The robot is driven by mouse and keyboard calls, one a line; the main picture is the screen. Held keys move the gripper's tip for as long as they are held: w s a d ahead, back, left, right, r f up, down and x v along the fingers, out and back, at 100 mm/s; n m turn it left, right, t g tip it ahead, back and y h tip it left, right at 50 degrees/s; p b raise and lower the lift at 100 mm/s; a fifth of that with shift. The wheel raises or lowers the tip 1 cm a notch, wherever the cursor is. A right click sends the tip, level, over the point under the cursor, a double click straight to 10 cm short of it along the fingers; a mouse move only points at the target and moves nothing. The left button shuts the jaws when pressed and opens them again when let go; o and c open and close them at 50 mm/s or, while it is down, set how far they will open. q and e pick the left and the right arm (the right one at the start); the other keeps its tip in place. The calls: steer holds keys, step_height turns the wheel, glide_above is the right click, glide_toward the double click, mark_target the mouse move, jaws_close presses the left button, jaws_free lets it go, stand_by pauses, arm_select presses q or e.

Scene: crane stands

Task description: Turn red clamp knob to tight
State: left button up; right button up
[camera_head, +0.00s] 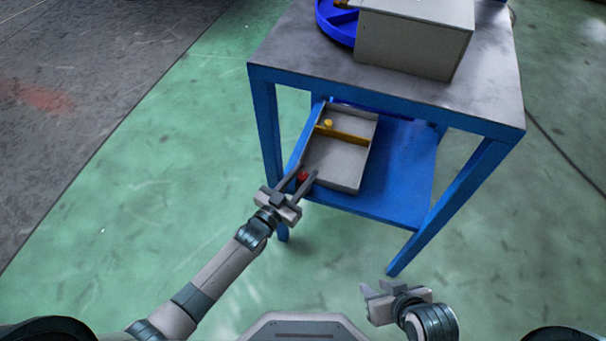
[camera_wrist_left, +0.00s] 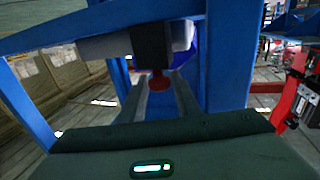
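The red clamp knob (camera_head: 303,176) is small and round, at the near end of the grey tray on the table's lower shelf. In the left wrist view, the red knob (camera_wrist_left: 158,83) sits below a dark block (camera_wrist_left: 151,45), between the fingertips. My left gripper (camera_head: 301,178) is open, one finger on each side of the knob, with gaps showing. Its fingers also show in the left wrist view (camera_wrist_left: 158,95). Whether the knob is fully between the fingers or just ahead of them is hard to tell. My right gripper (camera_head: 375,287) is open and empty, low over the floor.
The grey tray (camera_head: 337,167) holds a yellow bar (camera_head: 343,134) and a yellow knob (camera_head: 328,123). Blue table legs (camera_head: 267,130) stand close beside my left gripper. A grey box (camera_head: 413,48) and blue ring (camera_head: 331,24) are on the tabletop. The green floor around is clear.

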arm_select(q)
steer(key=shift+o, duration=0.9)
steer(key=shift+s+a, duration=0.2)
steer(key=shift+s, duration=0.05)
steer(key=p+v, duration=0.1)
steer(key=v, duration=1.5)
steer(key=shift+s+a, duration=0.15)
steer(key=shift+s, duration=0.2)
arm_select(e)
steer(key=shift+s+d+g, duration=0.3)
steer(key=shift+d, duration=0.45)
steer(key=shift+a, duration=0.1)
steer(key=shift+s, duration=0.2)
arm_select(q)
steer(key=shift+f, duration=0.1)
arm_select(e)
steer(key=shift+f, duration=0.1)
